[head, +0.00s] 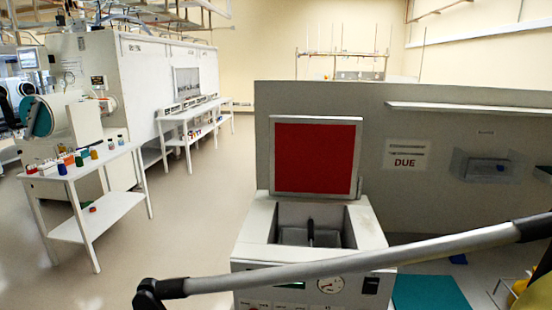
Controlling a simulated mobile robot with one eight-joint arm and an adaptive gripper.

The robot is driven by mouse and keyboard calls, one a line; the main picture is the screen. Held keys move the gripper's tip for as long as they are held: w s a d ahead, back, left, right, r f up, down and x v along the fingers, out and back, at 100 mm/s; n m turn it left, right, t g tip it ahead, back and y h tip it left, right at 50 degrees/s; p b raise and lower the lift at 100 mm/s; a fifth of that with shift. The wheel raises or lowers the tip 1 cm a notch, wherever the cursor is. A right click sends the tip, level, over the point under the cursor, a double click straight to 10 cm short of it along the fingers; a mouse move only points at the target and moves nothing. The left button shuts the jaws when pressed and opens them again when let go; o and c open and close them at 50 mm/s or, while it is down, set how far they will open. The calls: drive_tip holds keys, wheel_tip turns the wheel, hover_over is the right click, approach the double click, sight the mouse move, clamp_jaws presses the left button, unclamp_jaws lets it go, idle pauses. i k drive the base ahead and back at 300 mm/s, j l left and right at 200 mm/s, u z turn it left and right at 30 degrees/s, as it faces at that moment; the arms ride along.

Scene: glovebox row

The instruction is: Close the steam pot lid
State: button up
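The steam pot (255,217) is a pale box standing in the lower middle of the head view. Its lid (316,157) is raised upright at the back edge, with a red inner face turned toward me. The open top shows a grey cavity (291,214) with a dark upright piece inside that I cannot identify. My grey arm link crosses low in front of the pot and hides part of its front. A black joint of mine is at the lower left. My gripper is not in view.
A partition with a DUE sign (405,162) and a shelf stands close behind the lid. A white table (85,170) with small coloured bottles is at left. A teal mat (430,292) lies at lower right. Open floor (190,220) runs left of the pot.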

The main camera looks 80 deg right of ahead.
sight(313, 157)
drive_tip(key=i+z, duration=0.35)
drive_tip(key=i, duration=0.15)
drive_tip(key=i+z, duration=0.4)
drive_tip(key=i+j+z, duration=0.35)
drive_tip(key=i, duration=0.15)
drive_tip(key=i+j+z, duration=0.35)
drive_tip(key=i+l+z, duration=0.25)
drive_tip(key=z, duration=0.25)
drive_tip(key=i+l+z, duration=0.1)
drive_tip(key=i+z, duration=0.7)
drive_tip(key=z, duration=0.15)
drive_tip(key=i+j+z, duration=0.1)
drive_tip(key=i+z, duration=0.25)
drive_tip(key=z, duration=0.15)
drive_tip(key=i+j+z, duration=0.3)
drive_tip(key=z, duration=0.2)
drive_tip(key=i+z, duration=0.2)
drive_tip(key=z, duration=0.2)
drive_tip(key=i+j+z, duration=0.15)
drive_tip(key=z, duration=0.3)
drive_tip(key=i+j+z, duration=0.2)
drive_tip(key=z, duration=0.2)
drive_tip(key=i+j+z, duration=0.2)
drive_tip(key=z, duration=0.25)
drive_tip(key=i+j+z, duration=0.1)
drive_tip(key=j+z, duration=0.3)
drive_tip(key=l, duration=0.1)
